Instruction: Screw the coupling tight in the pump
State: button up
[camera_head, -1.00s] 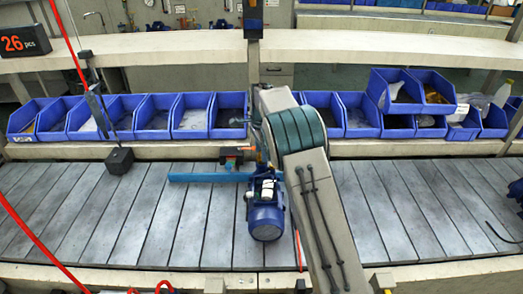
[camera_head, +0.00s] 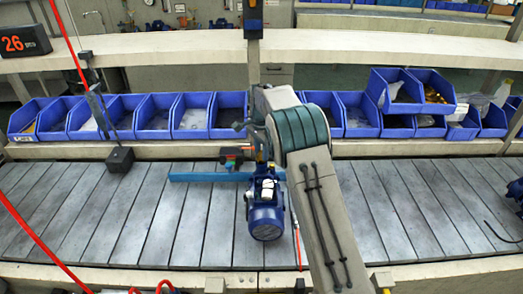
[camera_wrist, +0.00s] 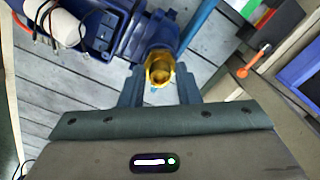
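The blue pump (camera_head: 266,222) stands on the slatted line in the head view, under my arm. In the wrist view the pump (camera_wrist: 128,30) fills the upper left. The brass coupling (camera_wrist: 160,68) is at the pump's near end, its round opening facing the wrist camera. My gripper (camera_wrist: 161,84) has one finger on each side of the coupling. The fingers are close to its sides, but I cannot tell whether they touch it. How deep the coupling sits in the pump is hidden. The head view does not show the fingers clearly.
A blue bar (camera_head: 205,176) lies across the slats beside the pump. A row of blue bins (camera_head: 155,118) stands behind the line. A black block (camera_head: 120,160) hangs at the left, with a red hose nearby. The slats left and right are mostly clear.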

grip_shut()
jog(key=shift+f+m+p, duration=0.15)
jog(key=shift+m+p, duration=0.4)
jog(key=shift+m, duration=1.15)
jog(key=shift+m+p, duration=0.45)
jog(key=shift+m, duration=1.25)
